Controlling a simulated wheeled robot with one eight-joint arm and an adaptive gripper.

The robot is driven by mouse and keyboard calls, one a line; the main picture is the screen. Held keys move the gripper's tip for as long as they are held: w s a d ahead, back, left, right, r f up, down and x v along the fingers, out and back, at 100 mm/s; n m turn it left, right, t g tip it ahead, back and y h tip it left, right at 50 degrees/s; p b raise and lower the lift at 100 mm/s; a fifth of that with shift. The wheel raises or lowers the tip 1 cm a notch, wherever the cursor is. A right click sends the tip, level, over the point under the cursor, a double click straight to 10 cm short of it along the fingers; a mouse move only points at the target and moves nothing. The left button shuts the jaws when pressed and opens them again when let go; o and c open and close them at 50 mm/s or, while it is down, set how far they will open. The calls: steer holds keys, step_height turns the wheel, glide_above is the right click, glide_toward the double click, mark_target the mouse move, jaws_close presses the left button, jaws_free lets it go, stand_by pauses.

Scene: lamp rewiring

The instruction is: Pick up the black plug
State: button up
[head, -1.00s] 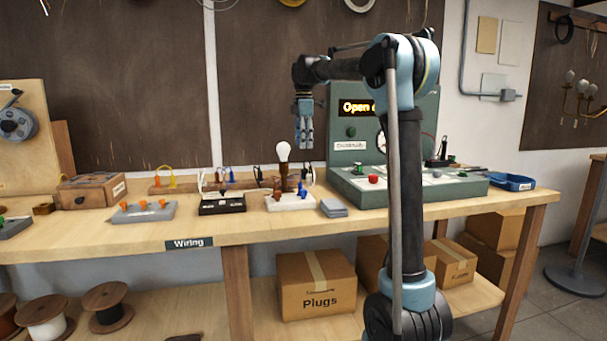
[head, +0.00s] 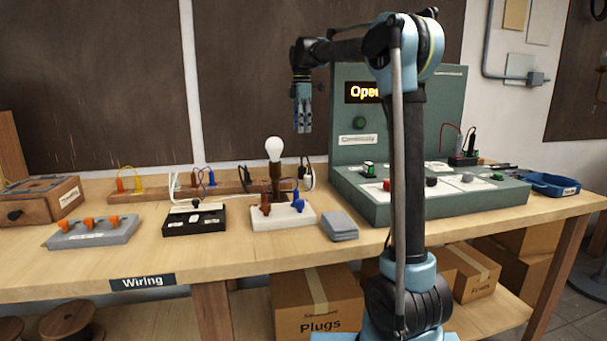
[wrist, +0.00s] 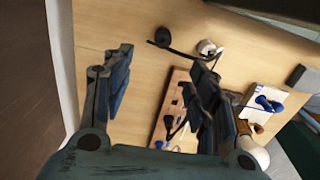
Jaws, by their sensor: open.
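A round black plug (wrist: 161,37) with a curved black cord lies on the bench beyond the fingertips, beside a white round piece (wrist: 207,47). In the head view dark plugs and cords show behind the lamp, partly hidden; one dark piece (head: 244,179) is at the wooden rack (head: 140,194). I cannot tell which of these matches the plug in the wrist view.
The lamp with its bulb (head: 274,149) stands on a white base (head: 268,219) below my gripper. A black block (head: 194,222) and a grey block (head: 94,233) are to its left. The green test station (head: 430,205) stands to the right. The bench front is clear.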

glide_above(302, 167)
steer(key=f, duration=0.7)
steer(key=w+f, duration=0.1)
steer(key=f, duration=0.2)
steer(key=shift+f, duration=0.35)
steer(key=shift+s+f, duration=0.25)
steer(key=shift+f, duration=1.35)
steer(key=shift+s+f, duration=0.2)
steer(key=shift+f, duration=1.35)
steer(key=c, duration=1.2)
